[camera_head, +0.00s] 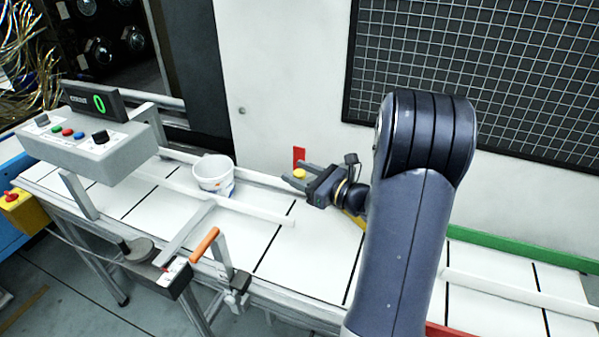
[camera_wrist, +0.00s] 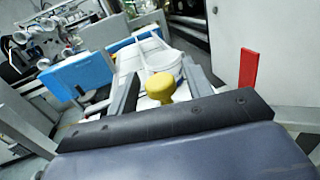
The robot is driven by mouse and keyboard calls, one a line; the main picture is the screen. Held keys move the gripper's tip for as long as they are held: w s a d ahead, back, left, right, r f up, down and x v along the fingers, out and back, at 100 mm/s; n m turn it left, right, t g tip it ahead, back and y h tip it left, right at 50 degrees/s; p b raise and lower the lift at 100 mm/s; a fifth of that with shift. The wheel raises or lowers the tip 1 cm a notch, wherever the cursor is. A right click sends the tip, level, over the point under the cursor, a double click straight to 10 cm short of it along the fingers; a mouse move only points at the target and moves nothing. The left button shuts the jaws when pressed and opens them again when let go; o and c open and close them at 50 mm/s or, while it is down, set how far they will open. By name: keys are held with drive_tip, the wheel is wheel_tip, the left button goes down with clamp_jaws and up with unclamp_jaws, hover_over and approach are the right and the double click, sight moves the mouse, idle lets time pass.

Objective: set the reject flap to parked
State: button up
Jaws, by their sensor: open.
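A yellow knob (camera_head: 299,174) stands at the back edge of the conveyor, by a small upright red plate (camera_head: 299,155). My gripper (camera_head: 294,172) is open, with its fingers on either side of the knob. In the wrist view the knob (camera_wrist: 160,88) is between the two grey fingers (camera_wrist: 160,76), with gaps showing; the jaws are not closed on it. The red plate (camera_wrist: 248,82) is to the right there. A yellow bar (camera_head: 352,219), perhaps the reject flap, shows behind my arm over the belt; most of it is hidden, so its setting cannot be told.
A white bucket (camera_head: 213,174) stands on the belt (camera_head: 245,230) left of my gripper. A control box (camera_head: 92,145) with a counter reading 0 overhangs the belt's left end. An orange-handled lever (camera_head: 204,245) is at the front edge. A green rail (camera_head: 520,249) runs along the back right.

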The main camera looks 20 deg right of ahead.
clamp_jaws()
idle(0.6)
